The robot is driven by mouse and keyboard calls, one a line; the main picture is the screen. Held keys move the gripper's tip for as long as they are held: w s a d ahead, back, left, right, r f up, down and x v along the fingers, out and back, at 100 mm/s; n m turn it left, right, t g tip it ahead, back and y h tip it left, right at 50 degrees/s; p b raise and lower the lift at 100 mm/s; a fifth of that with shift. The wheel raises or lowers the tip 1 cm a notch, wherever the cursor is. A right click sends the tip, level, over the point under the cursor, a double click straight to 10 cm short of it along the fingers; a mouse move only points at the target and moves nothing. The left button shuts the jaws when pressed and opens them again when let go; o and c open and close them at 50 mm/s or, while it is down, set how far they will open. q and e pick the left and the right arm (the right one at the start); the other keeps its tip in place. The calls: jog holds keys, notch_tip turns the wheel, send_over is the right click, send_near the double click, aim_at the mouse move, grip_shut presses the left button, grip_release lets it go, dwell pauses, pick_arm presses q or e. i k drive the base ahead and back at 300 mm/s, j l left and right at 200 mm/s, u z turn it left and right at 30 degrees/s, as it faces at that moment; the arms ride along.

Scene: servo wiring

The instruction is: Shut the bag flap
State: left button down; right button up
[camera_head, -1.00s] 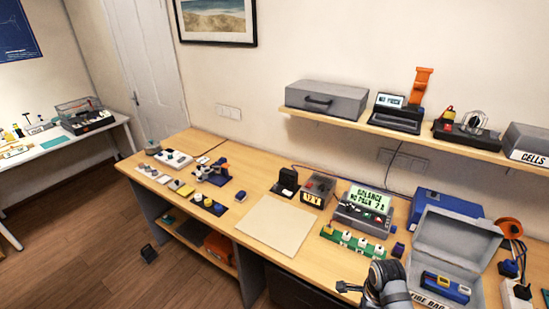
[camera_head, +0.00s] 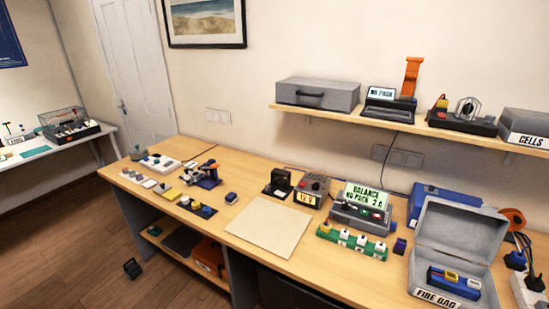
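The grey fire bag (camera_head: 436,291) stands at the right end of the workbench, labelled on its front. Its flap (camera_head: 462,233) is raised and leans back behind the opening. A blue battery pack (camera_head: 454,282) with a yellow part lies inside the bag. Neither of my grippers shows in the head view now.
A blue case (camera_head: 428,199) stands behind the bag. An orange reel (camera_head: 513,218) and black plugs are close on its right. A green strip with several plugs (camera_head: 351,242) and a balance charger (camera_head: 362,213) are to its left. A bare beige mat (camera_head: 268,227) lies further left.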

aim_at(472, 233)
jog(key=z, duration=1.5)
